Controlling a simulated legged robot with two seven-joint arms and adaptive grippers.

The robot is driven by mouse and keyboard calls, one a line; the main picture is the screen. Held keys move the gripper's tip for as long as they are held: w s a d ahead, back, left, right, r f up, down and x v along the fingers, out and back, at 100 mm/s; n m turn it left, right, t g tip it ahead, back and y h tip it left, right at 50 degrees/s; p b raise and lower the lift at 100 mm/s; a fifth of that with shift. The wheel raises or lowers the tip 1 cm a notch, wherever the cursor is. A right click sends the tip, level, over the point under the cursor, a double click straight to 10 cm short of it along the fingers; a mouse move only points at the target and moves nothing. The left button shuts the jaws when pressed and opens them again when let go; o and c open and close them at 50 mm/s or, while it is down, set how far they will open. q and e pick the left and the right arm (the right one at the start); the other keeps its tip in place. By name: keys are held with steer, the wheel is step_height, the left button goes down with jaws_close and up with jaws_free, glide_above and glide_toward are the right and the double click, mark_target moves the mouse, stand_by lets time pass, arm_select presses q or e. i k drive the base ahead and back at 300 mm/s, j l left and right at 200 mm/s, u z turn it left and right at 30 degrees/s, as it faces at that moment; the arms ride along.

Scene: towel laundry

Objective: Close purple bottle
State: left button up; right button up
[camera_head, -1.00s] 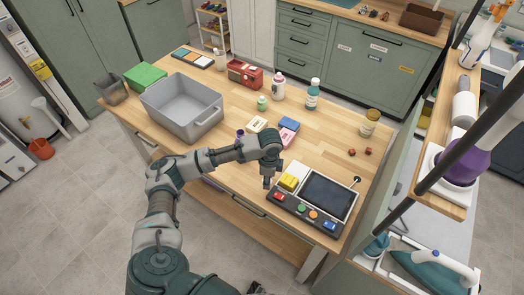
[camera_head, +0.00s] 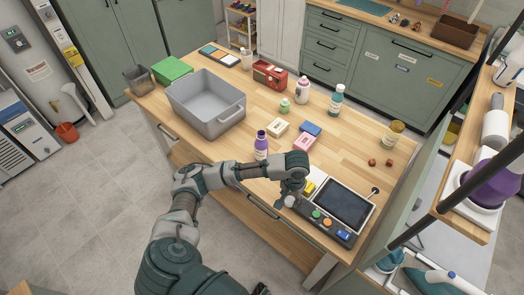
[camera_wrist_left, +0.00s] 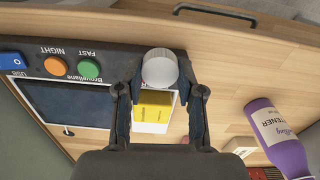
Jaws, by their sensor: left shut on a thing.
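A purple bottle (camera_head: 261,147) with a white label stands upright near the table's front edge, left of my left gripper. It also shows at the right of the left wrist view (camera_wrist_left: 277,138), its narrow purple neck apart from the gripper. I cannot tell for sure whether its mouth is open. My left gripper (camera_head: 290,198) is at the front left corner of the control panel. Its fingers are shut on a small round white cap (camera_wrist_left: 160,68), which also shows below the fingers in the head view (camera_head: 290,201). My right gripper is out of view.
The control panel (camera_head: 341,202) with buttons and a dark screen lies beside the gripper, a yellow block (camera_wrist_left: 152,108) near it. A grey bin (camera_head: 206,103) stands left. Table right of the boxes is mostly clear.

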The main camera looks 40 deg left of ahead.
mark_target(261, 143)
steer(key=j+z, duration=0.1)
steer(key=j, duration=0.35)
steer(key=k+j+z, duration=0.1)
steer(key=j, duration=0.4)
steer(key=j+z, duration=0.1)
steer(key=j, duration=0.35)
steer(key=k+j+z, duration=0.15)
steer(key=j, duration=0.3)
steer(key=k+j+z, duration=0.1)
steer(key=j, duration=0.35)
steer(key=k+j+z, duration=0.1)
steer(key=j, duration=0.35)
steer(key=k+j+z, duration=0.1)
steer(key=j, duration=0.35)
steer(key=k, duration=0.05)
